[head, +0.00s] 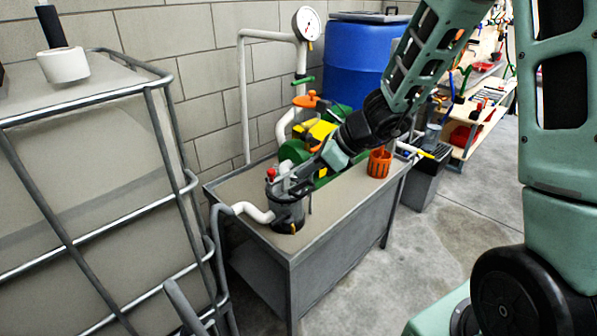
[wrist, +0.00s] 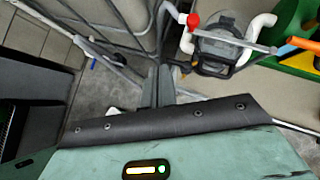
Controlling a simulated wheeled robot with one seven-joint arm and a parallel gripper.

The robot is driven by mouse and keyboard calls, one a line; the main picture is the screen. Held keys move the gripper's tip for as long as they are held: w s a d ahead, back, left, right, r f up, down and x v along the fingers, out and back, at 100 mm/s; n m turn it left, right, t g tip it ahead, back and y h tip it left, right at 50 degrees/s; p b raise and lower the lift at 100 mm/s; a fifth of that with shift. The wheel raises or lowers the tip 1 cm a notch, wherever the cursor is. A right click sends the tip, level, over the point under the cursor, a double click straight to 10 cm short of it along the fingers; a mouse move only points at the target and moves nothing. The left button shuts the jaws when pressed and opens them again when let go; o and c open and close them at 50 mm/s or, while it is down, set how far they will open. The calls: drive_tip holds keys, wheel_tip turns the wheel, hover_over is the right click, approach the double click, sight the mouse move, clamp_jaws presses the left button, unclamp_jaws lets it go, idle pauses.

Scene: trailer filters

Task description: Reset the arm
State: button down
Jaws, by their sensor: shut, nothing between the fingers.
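My gripper (head: 287,188) reaches down over the left end of the grey workbench (head: 330,222). In the wrist view its two fingers (wrist: 158,82) are together, with nothing between them. A dark filter housing (head: 287,214) stands on the bench just below and partly behind my gripper in the head view. It has a red knob (head: 271,173) and a white pipe (head: 252,211) on its left. In the wrist view the housing (wrist: 216,52) is to the right of the fingers and apart from them, with its red knob (wrist: 193,20).
A green and yellow pump (head: 318,132) and an orange cup (head: 379,163) are on the bench. A gauge (head: 307,23) tops the pipe behind. A caged tank (head: 90,150) stands left, a blue barrel (head: 358,60) behind. Floor (head: 440,235) is clear right of the bench.

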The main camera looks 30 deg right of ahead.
drive_tip(key=shift+s+d+r, duration=0.15)
drive_tip(key=shift+s+r, duration=0.35)
drive_tip(key=shift+r, duration=0.05)
drive_tip(key=s+a+r+n+g+p, duration=0.3)
drive_tip(key=s+a+n, duration=0.3)
drive_tip(key=a+n, duration=0.15)
drive_tip(key=s+a+r+n+g+p, duration=0.2)
drive_tip(key=s+a+r+n+g, duration=0.15)
drive_tip(key=s+a+n, duration=0.4)
drive_tip(key=s+r+n+h+p, duration=0.2)
drive_tip(key=s+n, duration=0.4)
drive_tip(key=n, duration=0.3)
drive_tip(key=s+r+n+h+p, duration=0.3)
drive_tip(key=s+n, duration=0.3)
drive_tip(key=n, duration=0.4)
drive_tip(key=shift+s+r+h, duration=0.15)
drive_tip(key=shift+r+h, duration=0.15)
drive_tip(key=shift+h, duration=0.1)
